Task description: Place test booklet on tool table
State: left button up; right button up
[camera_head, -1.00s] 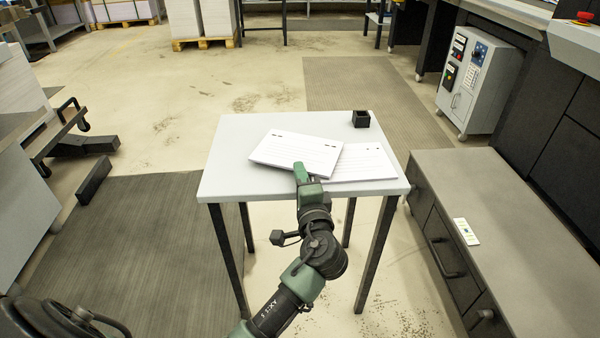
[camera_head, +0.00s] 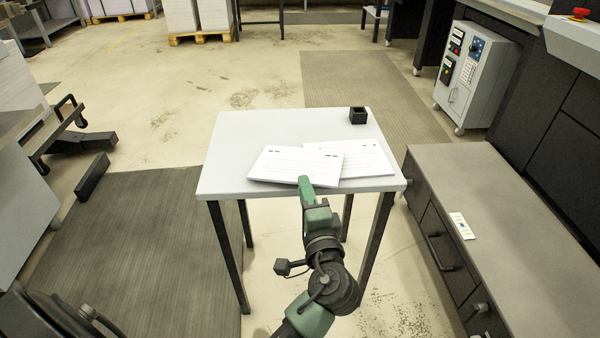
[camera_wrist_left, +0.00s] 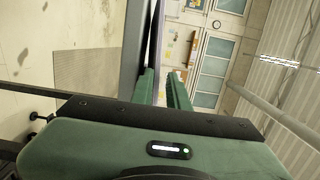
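The tool table (camera_head: 235,150) is a light grey top on black legs in the middle of the head view. One white printed booklet (camera_head: 283,165) lies at its front middle, turned at an angle. It partly overlaps another white booklet (camera_head: 365,160) to its right. My left gripper (camera_head: 304,182) is at the front edge of the angled booklet; whether it touches is unclear. In the left wrist view the green fingers (camera_wrist_left: 165,88) are apart, with a gap between them. The right gripper is not in view.
A small black open box (camera_head: 358,116) stands at the table's back right corner. The table's left part is free. A grey drawer cabinet (camera_head: 490,200) stands close on the right, with a small white card (camera_head: 462,226) on it.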

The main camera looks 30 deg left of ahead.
pick_arm(q)
jog(key=v, duration=0.4)
jog(key=o, duration=1.8)
jog(key=shift+o, duration=0.2)
jog(key=v, duration=0.7)
jog(key=shift+s+d, duration=0.25)
jog(key=shift+s, duration=0.05)
